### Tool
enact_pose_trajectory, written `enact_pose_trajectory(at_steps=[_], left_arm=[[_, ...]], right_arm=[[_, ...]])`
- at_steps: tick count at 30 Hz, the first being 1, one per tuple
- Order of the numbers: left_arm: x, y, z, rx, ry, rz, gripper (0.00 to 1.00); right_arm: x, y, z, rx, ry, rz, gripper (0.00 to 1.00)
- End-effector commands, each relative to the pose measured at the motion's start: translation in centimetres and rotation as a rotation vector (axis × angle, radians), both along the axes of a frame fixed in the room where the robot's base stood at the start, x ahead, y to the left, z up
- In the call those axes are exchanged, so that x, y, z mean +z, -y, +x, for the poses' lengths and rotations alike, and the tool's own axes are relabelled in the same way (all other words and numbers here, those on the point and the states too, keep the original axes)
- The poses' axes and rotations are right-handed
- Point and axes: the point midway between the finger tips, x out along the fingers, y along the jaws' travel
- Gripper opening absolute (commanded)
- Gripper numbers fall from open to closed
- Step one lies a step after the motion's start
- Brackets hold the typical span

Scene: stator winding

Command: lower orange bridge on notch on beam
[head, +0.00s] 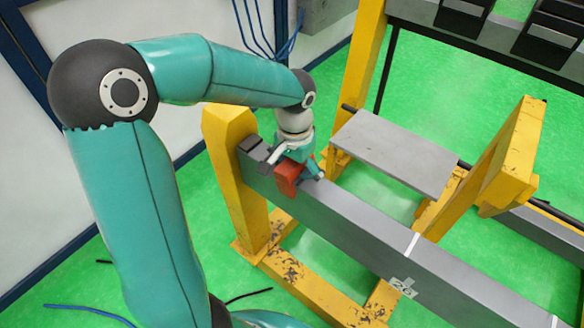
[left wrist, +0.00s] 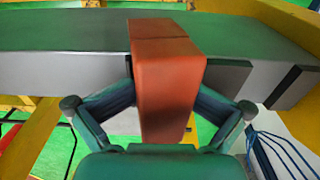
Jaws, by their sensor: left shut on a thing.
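The orange bridge (head: 288,178) is a blocky piece at the near side of the grey beam (head: 345,215), close to the beam's left end. My left gripper (head: 297,163) is shut on it. In the left wrist view the bridge (left wrist: 168,85) stands between my two fingers (left wrist: 165,100), its top part reaching over the beam (left wrist: 60,65) and its front face hanging in front of the beam's side. I cannot tell whether it touches the beam. The notch is not clearly visible; the bridge and gripper may cover it. My right gripper is not in view.
Dark blocks (head: 252,147) sit at the beam's left end. A yellow frame (head: 232,180) carries the beam. A grey plate (head: 395,150) lies behind it. A yellow post (head: 510,155) stands at right. Blue cables (head: 265,30) hang at the wall.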

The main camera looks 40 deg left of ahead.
Motion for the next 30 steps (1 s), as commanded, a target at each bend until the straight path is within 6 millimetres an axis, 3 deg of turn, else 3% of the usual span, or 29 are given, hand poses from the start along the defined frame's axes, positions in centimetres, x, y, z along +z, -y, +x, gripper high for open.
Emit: enact_pose_trajectory(at_steps=[1,24,25,27,28,29,30], left_arm=[[-1.1,0.2,-0.6,-0.006,-0.029,-0.005,0.21],[-2.2,-0.9,-0.7,-0.012,-0.032,-0.001,0.21],[-2.2,-0.9,-0.7,-0.012,-0.032,-0.001,0.91],[-2.2,-0.9,-0.7,-0.013,-0.032,-0.001,1.00],[-2.2,-0.9,-0.7,-0.013,-0.032,-0.001,1.00],[-2.3,-0.9,-0.7,-0.013,-0.033,-0.001,0.90],[-2.3,-0.9,-0.7,-0.013,-0.033,-0.001,0.97]], right_arm=[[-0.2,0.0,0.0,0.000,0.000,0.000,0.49],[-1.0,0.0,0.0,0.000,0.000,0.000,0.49],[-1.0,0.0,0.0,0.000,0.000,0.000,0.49],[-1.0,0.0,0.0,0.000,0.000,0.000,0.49],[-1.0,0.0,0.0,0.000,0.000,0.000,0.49],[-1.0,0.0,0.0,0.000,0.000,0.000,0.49],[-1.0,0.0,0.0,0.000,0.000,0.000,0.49]])
